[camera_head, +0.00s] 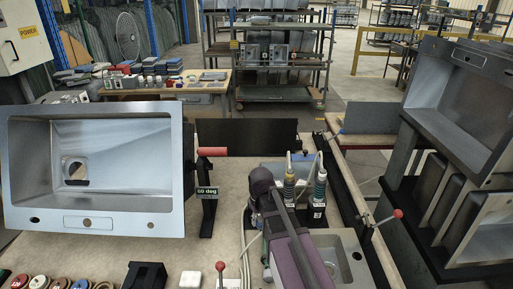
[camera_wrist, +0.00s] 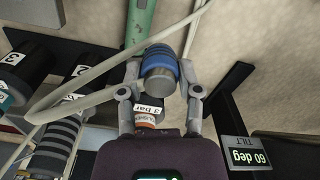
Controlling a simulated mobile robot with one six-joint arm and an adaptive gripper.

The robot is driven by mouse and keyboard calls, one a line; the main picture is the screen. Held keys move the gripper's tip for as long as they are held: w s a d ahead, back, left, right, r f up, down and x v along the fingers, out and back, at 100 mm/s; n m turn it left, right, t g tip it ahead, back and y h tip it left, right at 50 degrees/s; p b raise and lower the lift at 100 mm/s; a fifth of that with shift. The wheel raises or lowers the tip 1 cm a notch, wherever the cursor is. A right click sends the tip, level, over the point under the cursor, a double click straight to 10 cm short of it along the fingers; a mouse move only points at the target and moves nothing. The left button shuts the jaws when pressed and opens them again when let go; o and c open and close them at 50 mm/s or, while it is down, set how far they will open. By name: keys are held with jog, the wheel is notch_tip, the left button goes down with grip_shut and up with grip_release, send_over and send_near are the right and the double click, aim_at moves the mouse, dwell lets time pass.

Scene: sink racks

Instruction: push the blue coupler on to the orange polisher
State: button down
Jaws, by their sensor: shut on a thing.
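In the wrist view, my gripper (camera_wrist: 162,82) has its two grey fingers on either side of the blue coupler (camera_wrist: 162,53), shut on it. The coupler has a ribbed blue collar and a bare metal end. A green tubular part (camera_wrist: 141,20) runs up from behind it. Below the coupler, a piece with a "3 bar" label and an orange band (camera_wrist: 152,127), apparently the polisher's, is partly hidden by my gripper's body. I cannot tell whether it touches the coupler. In the head view my purple arm hides most of this spot.
Two upright fittings in black numbered holders (camera_head: 318,210) stand beyond my arm. A "60 deg" tilt stand (camera_head: 207,195) is left of it, beside a tilted steel sink (camera_head: 95,170). A pale hose (camera_wrist: 75,88) loops near my gripper. A rack of sinks (camera_head: 465,95) stands at right.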

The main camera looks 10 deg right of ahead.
jog(key=w+d+r+p, duration=0.2)
jog(key=w+r+p, duration=1.2)
jog(key=r+p, duration=0.3)
jog(key=shift+w+r, duration=0.4)
jog(key=shift+r, duration=0.15)
notch_tip(320, 180, down, 6)
jog(key=n+b, duration=0.2)
jog(key=b, duration=0.4)
jog(key=shift+a+r, duration=0.1)
jog(key=shift+f+b, duration=1.6)
jog(key=shift+f, duration=0.05)
dwell(1.9)
jog(key=shift+c, duration=1)
grip_release()
jog(key=shift+r+p, duration=0.3)
